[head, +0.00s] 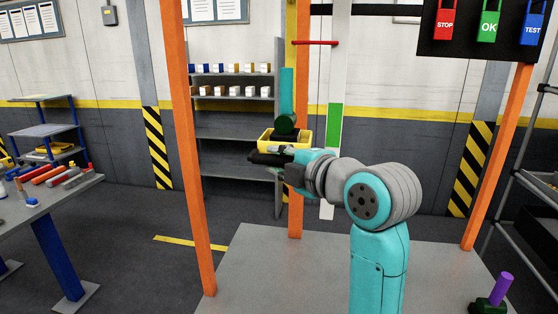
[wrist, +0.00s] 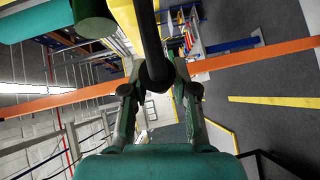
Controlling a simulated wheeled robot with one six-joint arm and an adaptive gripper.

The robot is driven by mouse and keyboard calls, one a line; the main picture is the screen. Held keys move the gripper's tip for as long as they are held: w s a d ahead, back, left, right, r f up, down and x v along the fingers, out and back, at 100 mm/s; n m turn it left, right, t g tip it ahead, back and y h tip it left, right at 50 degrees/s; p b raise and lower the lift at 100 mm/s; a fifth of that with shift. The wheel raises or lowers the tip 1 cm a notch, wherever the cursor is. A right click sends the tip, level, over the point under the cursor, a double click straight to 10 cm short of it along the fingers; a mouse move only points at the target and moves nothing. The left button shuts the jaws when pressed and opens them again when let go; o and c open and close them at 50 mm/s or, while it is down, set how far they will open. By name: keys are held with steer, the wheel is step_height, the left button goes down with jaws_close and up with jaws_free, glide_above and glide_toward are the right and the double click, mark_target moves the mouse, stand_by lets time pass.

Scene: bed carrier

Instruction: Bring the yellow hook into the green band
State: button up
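The green band (head: 334,126) is a stretch of a tall white strip (head: 327,185) behind my arm in the head view. A red pointer (head: 315,42) crosses the strip well above the band. A yellow part (head: 293,147) is beside a dark green drum and my gripper; yellow also shows in the wrist view (wrist: 124,17). I cannot tell clearly whether it is the yellow hook. My gripper (head: 268,161) appears closed around the rounded end of a black bar (wrist: 151,35), between both fingers in the wrist view (wrist: 156,75).
A teal cylinder (head: 287,88) stands above the dark green drum (head: 286,124). Orange posts (head: 188,150) frame the grey platform (head: 330,275). A purple-handled lever (head: 501,289) is at lower right. STOP, OK and TEST tags (head: 489,22) hang at upper right. A tool table (head: 45,197) is left.

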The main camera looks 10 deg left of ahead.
jaws_close()
steer(key=shift+f, duration=0.15)
step_height(320, 180, down, 17)
stand_by(0.6)
steer(key=o, duration=0.6)
jaws_free()
steer(key=v, duration=1.2)
